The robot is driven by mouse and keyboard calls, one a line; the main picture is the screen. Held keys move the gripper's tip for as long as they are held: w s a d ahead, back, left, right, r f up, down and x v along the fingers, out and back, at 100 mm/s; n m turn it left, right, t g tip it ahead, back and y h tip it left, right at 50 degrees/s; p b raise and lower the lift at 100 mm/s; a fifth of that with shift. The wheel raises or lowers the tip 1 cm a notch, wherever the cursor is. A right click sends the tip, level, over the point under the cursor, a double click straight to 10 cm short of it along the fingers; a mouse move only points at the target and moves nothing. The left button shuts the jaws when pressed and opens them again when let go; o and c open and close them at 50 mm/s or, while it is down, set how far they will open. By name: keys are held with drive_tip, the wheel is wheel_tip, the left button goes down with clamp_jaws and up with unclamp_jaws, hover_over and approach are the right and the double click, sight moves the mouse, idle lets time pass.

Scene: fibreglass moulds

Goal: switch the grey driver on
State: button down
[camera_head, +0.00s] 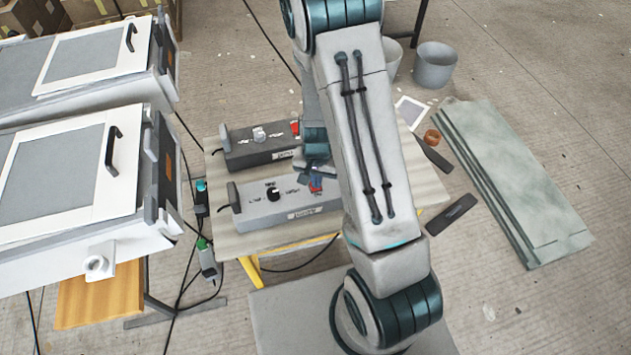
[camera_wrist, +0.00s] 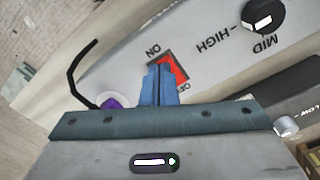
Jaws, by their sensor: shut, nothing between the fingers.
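The grey driver (camera_head: 262,213) is a light grey box on the small table, with a black knob (camera_head: 273,193) on top. In the wrist view its panel (camera_wrist: 200,45) shows a red rocker switch (camera_wrist: 181,70) between the words ON and OFF. My gripper (camera_wrist: 160,68) is shut and empty, its blue fingers over the switch and hiding part of it. I cannot tell if they touch it, or which way the rocker is tipped. In the head view my gripper (camera_head: 315,177) is at the driver's right end, by the switch.
A dark driver (camera_head: 250,155) with its own red switch (camera_head: 295,128) stands just behind on the same table (camera_head: 229,240). White mould units (camera_head: 60,240) stand at left. Green-lit (camera_head: 206,258) and blue-lit (camera_head: 201,195) plug boxes with cables lie between. A bucket (camera_head: 435,68) stands behind right.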

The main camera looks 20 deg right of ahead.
drive_tip(key=shift+f+b, duration=0.65)
drive_tip(key=shift+f, duration=0.1)
drive_tip(key=shift+r, duration=0.15)
drive_tip(key=shift+r+p, duration=2.6)
drive_tip(key=shift+r, duration=0.8)
drive_tip(key=s+a+r+n+t, duration=0.1)
drive_tip(key=s+r+n+t, duration=0.15)
drive_tip(key=r, duration=1.35)
drive_tip(key=s+d+r+n+t, duration=0.1)
drive_tip(key=s+r+n, duration=0.2)
drive_tip(key=s+r, duration=0.9)
drive_tip(key=shift+d+b, duration=0.2)
drive_tip(key=shift+b, duration=0.1)
drive_tip(key=shift+n, duration=0.25)
